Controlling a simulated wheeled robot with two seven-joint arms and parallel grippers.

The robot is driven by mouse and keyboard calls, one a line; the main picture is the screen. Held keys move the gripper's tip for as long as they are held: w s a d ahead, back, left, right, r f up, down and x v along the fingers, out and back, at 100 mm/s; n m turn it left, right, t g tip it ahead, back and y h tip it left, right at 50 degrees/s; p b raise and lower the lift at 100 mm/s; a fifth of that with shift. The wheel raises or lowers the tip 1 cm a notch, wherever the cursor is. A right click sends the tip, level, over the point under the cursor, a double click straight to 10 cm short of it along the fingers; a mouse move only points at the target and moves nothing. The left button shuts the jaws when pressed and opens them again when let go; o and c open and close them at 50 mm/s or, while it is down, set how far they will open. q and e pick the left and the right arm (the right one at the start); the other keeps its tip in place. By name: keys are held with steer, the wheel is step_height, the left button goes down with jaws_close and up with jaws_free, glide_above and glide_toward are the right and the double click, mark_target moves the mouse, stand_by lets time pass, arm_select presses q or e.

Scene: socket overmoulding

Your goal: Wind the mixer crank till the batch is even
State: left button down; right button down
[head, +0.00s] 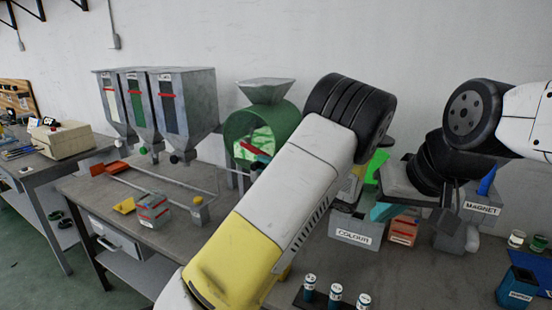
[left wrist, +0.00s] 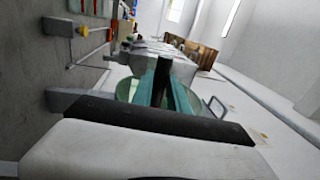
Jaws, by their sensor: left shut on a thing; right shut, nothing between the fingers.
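The mixer (head: 236,128) is a green drum with a grey hopper (head: 265,90) on top, on the bench against the wall. Its round front shows bright green inside, with a red and a blue part across it. My left forearm covers its right side. My left gripper shows in the left wrist view (left wrist: 168,88), shut, at a dark upright piece that I take to be the mixer crank; the grip itself is not clear. My right gripper (head: 446,222) is shut and empty, above the bench at the right, away from the mixer.
Three grey hoppers (head: 187,105) stand left of the mixer. A COLOUR bin (head: 357,233), an orange box (head: 403,230) and a MAGNET box (head: 482,208) are close to my right gripper. Several small cylinders (head: 335,293) stand at the front.

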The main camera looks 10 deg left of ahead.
arm_select(q)
steer(key=shift+w+a+f, duration=0.1)
steer(key=shift+a+f, duration=0.1)
steer(key=shift+f, duration=0.3)
steer(key=shift+a+f, duration=0.2)
steer(key=shift+f, duration=0.3)
steer(key=c, duration=1.3)
jaws_free()
steer(key=shift+r, duration=0.15)
